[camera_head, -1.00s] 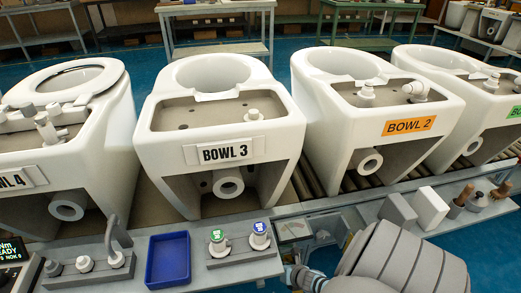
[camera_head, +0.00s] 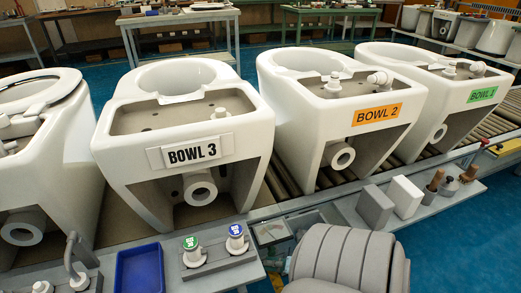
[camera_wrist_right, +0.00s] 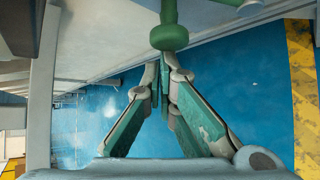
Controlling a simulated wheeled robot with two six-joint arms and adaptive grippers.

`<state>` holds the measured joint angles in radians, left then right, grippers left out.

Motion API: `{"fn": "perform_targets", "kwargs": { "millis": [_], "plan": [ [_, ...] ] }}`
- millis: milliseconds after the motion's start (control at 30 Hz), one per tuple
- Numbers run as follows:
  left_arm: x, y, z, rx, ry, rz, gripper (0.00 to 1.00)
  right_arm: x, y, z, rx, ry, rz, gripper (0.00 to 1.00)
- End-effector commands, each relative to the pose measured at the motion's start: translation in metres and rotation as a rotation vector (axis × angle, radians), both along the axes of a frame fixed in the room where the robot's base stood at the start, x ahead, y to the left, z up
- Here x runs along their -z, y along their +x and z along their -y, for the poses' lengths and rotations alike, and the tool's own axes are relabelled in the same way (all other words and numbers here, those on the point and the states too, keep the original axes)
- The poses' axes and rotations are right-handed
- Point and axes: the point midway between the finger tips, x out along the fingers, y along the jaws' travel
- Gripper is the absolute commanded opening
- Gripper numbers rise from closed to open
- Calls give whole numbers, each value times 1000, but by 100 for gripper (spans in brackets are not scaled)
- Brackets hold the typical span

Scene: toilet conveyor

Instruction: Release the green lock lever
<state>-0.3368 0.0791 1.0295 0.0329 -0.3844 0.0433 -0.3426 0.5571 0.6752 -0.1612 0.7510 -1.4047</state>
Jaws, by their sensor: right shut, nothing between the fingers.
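In the right wrist view, a green lever (camera_wrist_right: 169,12) comes down from the top edge and ends in a round green knob (camera_wrist_right: 169,38). My right gripper (camera_wrist_right: 160,66) is shut and empty. Its fingertips meet just below the knob in the picture; I cannot tell if they touch it. In the head view my grey right arm covers the lower right, and the lever cannot be made out there. My left gripper is not in view.
White toilet bowls stand on the roller conveyor (camera_head: 285,190), among them BOWL 3 (camera_head: 185,110) and BOWL 2 (camera_head: 345,100). A blue tray (camera_head: 140,270) and capped fixtures sit on the front ledge. Grey and white blocks (camera_head: 404,196) stand farther right. Blue floor is clear at right.

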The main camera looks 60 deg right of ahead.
Motion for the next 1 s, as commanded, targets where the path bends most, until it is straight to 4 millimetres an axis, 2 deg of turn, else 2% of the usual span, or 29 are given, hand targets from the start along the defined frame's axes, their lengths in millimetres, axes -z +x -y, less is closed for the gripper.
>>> {"fn": "perform_targets", "kwargs": {
  "millis": [200, 833, 1000],
  "plan": [
    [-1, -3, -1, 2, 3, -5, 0, -6, -5, 5, 0, -2, 1, 0],
    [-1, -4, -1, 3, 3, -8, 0, -7, -8, 10, 6, -5, -4, 0],
    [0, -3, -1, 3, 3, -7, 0, -3, -5, 3, 4, -3, -3, 0]
  ]
}}
